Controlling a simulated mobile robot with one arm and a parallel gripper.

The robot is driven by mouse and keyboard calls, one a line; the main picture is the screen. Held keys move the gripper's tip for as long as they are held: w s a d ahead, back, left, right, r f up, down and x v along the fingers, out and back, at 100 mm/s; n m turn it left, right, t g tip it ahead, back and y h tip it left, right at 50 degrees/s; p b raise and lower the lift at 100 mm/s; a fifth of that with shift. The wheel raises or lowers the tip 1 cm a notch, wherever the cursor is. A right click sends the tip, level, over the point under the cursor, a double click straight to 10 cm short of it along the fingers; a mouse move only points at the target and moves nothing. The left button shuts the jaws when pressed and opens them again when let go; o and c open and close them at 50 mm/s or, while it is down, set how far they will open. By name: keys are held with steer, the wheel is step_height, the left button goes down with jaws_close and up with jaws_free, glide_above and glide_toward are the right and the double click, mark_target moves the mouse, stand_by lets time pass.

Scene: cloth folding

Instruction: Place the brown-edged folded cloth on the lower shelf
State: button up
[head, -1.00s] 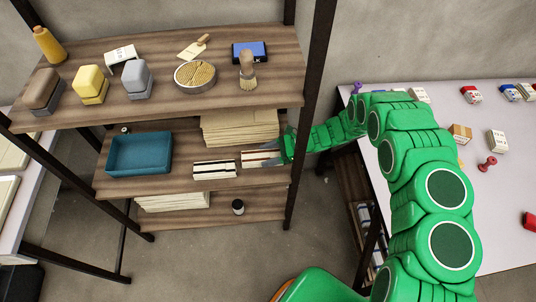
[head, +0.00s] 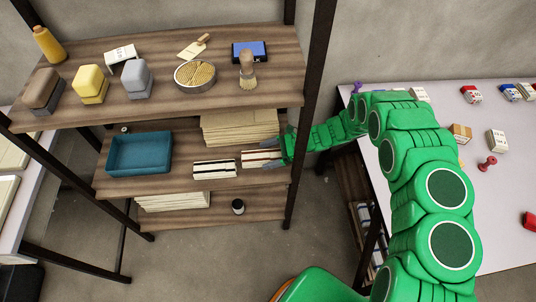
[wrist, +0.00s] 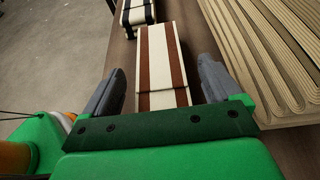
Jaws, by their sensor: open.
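The brown-edged folded cloth (head: 260,159) lies flat on the middle shelf (head: 182,188), near its right front edge. In the wrist view the cloth (wrist: 163,60) is cream with two brown stripes and lies between the spread fingers. My gripper (head: 276,153) reaches in from the right at shelf height. In the wrist view my gripper (wrist: 160,85) is open, with one grey finger on each side of the cloth and a gap visible at the right finger. Whether the left finger touches the cloth is hard to tell. The bottom shelf (head: 265,208) is below.
A dark-edged folded cloth (head: 214,169) lies just left. A stack of tan folded sheets (head: 240,127) stands behind, and a teal tray (head: 139,154) at left. The bottom shelf holds a pale stack (head: 174,201) and a dark jar (head: 238,206). The rack's upright (head: 303,150) is close to my arm.

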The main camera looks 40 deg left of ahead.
steer(key=v, duration=1.1)
steer(key=shift+w+d+r, duration=0.2)
steer(key=shift+d, duration=0.05)
